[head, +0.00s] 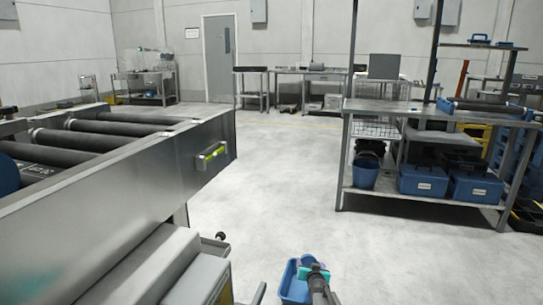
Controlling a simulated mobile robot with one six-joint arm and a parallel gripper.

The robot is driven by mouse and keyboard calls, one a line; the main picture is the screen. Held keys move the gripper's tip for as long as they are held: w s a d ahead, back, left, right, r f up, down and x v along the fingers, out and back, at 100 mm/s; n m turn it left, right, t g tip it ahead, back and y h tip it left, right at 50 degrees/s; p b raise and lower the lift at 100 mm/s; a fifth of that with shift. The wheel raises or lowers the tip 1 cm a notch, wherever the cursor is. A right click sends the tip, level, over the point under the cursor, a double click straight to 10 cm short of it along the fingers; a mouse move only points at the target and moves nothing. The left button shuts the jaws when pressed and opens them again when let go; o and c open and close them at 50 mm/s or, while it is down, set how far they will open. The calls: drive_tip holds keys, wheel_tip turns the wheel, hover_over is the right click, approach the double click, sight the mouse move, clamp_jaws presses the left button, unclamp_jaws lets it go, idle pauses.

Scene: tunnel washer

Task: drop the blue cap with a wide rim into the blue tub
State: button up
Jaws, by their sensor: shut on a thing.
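The blue tub (290,290) is at the bottom middle of the head view, low and close to me, partly covered by my arm. My gripper (310,268) is over the tub's right side, with teal on its end. It is shut on a small blue-violet piece (306,260), which I take to be the blue cap; its wide rim is too small and covered to make out. I cannot tell whether the cap touches the tub or how high it is above it.
A steel roller machine (130,170) with a yellow-green handle (210,155) fills the left. A steel workbench (420,108) stands at right, with a blue bucket (365,172) and blue toolboxes (423,182) on its lower shelf. The concrete floor (275,190) between is clear.

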drive_tip(key=shift+f+b, duration=0.35)
drive_tip(key=shift+f, duration=0.15)
drive_tip(key=o, duration=1.3)
drive_tip(key=shift+o, duration=0.2)
drive_tip(key=shift+s, duration=0.15)
drive_tip(key=p+v, duration=0.3)
drive_tip(key=v, duration=1)
drive_tip(key=shift+s+r, duration=0.15)
drive_tip(key=shift+s, duration=0.05)
drive_tip(key=shift+p, duration=0.3)
